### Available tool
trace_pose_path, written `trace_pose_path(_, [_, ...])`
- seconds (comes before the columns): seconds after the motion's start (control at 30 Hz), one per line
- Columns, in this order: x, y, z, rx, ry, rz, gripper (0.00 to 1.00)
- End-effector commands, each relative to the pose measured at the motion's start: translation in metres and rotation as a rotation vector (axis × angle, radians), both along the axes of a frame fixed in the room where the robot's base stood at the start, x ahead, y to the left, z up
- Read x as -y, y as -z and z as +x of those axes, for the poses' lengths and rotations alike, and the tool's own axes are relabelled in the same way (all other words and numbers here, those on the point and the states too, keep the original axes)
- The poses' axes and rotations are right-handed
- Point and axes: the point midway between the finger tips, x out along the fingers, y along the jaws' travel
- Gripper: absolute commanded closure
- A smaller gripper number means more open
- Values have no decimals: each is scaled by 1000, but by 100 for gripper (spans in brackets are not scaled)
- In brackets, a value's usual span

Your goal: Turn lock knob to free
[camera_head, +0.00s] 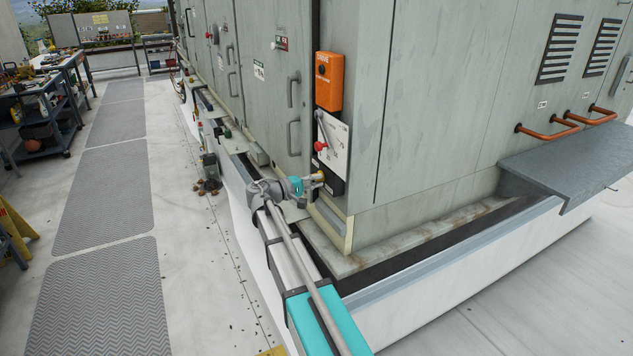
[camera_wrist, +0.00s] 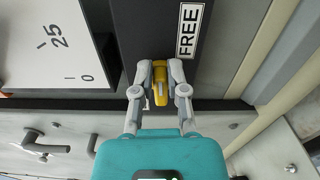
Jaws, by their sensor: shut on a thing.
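The yellow lock knob (camera_wrist: 160,83) is in the middle of the wrist view, on a black plate (camera_wrist: 152,22). My gripper (camera_wrist: 160,73) is shut on it, one grey finger along each side. The knob's long side runs up and down in this picture. A white FREE label (camera_wrist: 189,31) is on the plate, above and to the right of the knob. In the head view the knob (camera_head: 318,177) is a small yellow bit at the cabinet's lower corner, partly hidden by my gripper (camera_head: 313,181). Any mark for another knob position is not visible.
A white scale plate (camera_wrist: 45,50) with 25 and 0 marks is close at the left. In the head view its red-ended lever (camera_head: 320,146) and an orange box (camera_head: 329,80) are above the knob. A grey shelf (camera_head: 570,168) juts out at the right.

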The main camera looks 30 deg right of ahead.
Motion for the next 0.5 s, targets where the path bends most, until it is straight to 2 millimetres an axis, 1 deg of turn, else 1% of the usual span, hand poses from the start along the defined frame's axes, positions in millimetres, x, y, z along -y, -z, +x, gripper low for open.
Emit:
trace_pose_path(0.03, [3, -2, 4, 1, -3, -9, 100])
trace_pose_path(0.27, [4, -3, 4, 0, -3, -9, 100])
trace_pose_path(0.3, [4, -3, 4, 0, -3, -9, 80])
trace_pose_path(0.47, [4, -2, 4, 0, -2, -8, 50])
trace_pose_path(0.5, [3, -2, 4, 0, -2, -7, 47])
